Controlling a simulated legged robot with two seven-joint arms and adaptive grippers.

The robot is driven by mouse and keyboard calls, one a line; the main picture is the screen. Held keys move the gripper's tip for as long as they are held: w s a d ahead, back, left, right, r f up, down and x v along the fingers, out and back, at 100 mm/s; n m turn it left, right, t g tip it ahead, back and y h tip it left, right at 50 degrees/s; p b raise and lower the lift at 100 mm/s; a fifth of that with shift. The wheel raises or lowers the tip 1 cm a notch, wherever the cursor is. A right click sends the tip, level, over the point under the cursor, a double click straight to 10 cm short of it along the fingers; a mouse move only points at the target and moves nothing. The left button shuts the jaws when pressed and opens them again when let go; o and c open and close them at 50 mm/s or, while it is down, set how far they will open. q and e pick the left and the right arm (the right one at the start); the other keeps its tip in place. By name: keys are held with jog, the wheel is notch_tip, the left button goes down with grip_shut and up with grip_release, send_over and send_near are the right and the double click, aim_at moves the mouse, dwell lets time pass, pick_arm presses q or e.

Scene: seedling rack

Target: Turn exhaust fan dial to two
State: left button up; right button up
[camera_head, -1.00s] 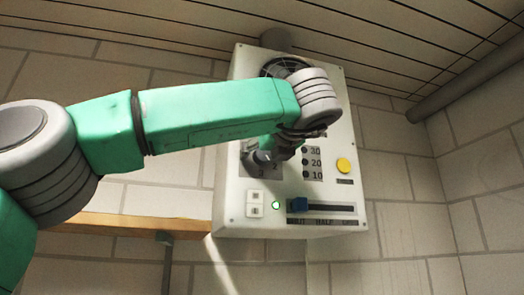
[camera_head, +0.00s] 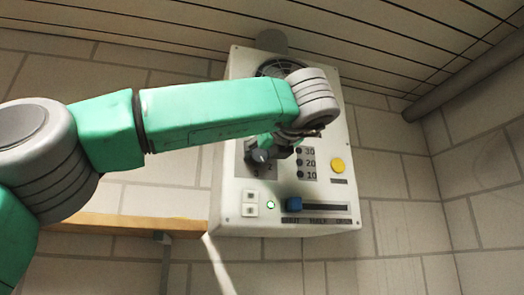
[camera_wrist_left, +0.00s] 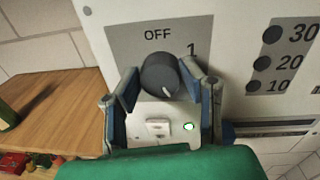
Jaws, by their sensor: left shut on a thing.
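The exhaust fan dial (camera_wrist_left: 161,74) is a dark round knob on a grey plate of a white wall panel (camera_head: 237,180). "OFF" and "1" can be read above it; no "2" shows in the wrist view. A pale pointer mark on the knob faces down and slightly right in that view. My left gripper (camera_wrist_left: 164,82) has its blue-grey fingers on either side of the dial and is shut on it. In the head view, my left wrist partly covers the dial (camera_head: 261,157). My right gripper is out of view.
A wooden shelf (camera_wrist_left: 50,95) lies to the left. A pipe (camera_head: 465,80) runs at upper right.

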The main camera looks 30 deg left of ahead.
pick_arm(q)
jog(key=shift+w+f, duration=0.1)
jog(key=shift+f, duration=0.05)
dwell(0.6)
jog(key=o, duration=1.2)
jog(key=shift+w+a, duration=0.1)
jog(key=shift+w, duration=0.05)
jog(key=shift+c, duration=0.2)
jog(key=shift+w+a+f, duration=0.1)
jog(key=shift+w, duration=0.2)
jog(key=shift+s, duration=0.45)
jog(key=v, duration=1.2)
jog(key=shift+w, duration=0.25)
